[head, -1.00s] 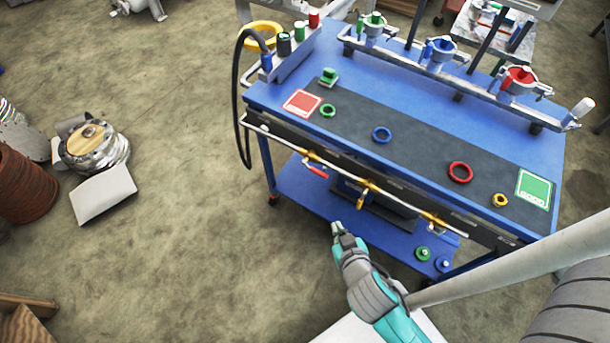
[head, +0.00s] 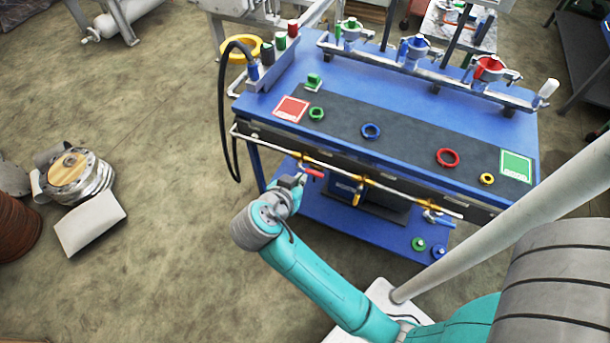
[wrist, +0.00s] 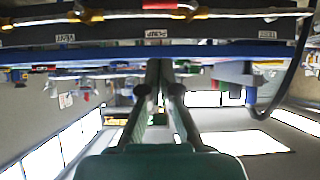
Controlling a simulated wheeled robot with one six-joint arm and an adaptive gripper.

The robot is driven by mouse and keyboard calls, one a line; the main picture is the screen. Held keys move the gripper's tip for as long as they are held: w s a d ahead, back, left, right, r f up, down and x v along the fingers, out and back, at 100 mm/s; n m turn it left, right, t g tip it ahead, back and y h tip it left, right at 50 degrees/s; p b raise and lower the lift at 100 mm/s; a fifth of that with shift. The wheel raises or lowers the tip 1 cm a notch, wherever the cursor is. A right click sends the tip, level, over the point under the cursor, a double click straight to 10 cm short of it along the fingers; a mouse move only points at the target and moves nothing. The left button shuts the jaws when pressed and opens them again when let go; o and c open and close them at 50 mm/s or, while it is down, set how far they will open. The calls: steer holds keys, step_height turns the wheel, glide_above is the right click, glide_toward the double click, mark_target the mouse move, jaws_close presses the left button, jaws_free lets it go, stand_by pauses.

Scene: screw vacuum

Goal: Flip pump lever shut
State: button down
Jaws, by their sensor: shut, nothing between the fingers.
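A red-handled lever (head: 314,173) sits on a brass valve on the front pipe of the blue cart, toward its left end. The handle points right, roughly along the pipe; its exact angle is unclear. It also shows at the top of the wrist view (wrist: 160,5), by an upside-down label that seems to read PUMP (wrist: 158,32). My gripper (head: 299,180) is shut and empty, just below and left of the red handle. In the wrist view its fingers (wrist: 159,72) are together, apart from the handle. Whether they touch the valve is hidden in the head view.
A yellow lever (head: 357,197) hangs down mid-pipe, and a blue lever (head: 441,221) is farther right. A black hose (head: 223,120) loops off the cart's left end. Rings lie on the dark mat (head: 405,150). The floor left of the cart is mostly clear.

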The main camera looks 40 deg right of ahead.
steer(key=shift+w+a+r, duration=0.1)
steer(key=shift+a+r, duration=0.1)
steer(key=shift+r, duration=0.1)
glide_above(312, 173)
steer(key=s+a, duration=0.2)
step_height(312, 173, down, 6)
steer(key=shift+w+d+f, duration=0.1)
steer(key=shift+w+f, duration=0.1)
steer(key=shift+f, duration=0.35)
steer(key=shift+w+d+f, duration=0.1)
steer(key=shift+w+f, duration=0.05)
steer(key=shift+f, duration=0.35)
steer(key=shift+d+f, duration=0.1)
steer(key=shift+f, duration=0.6)
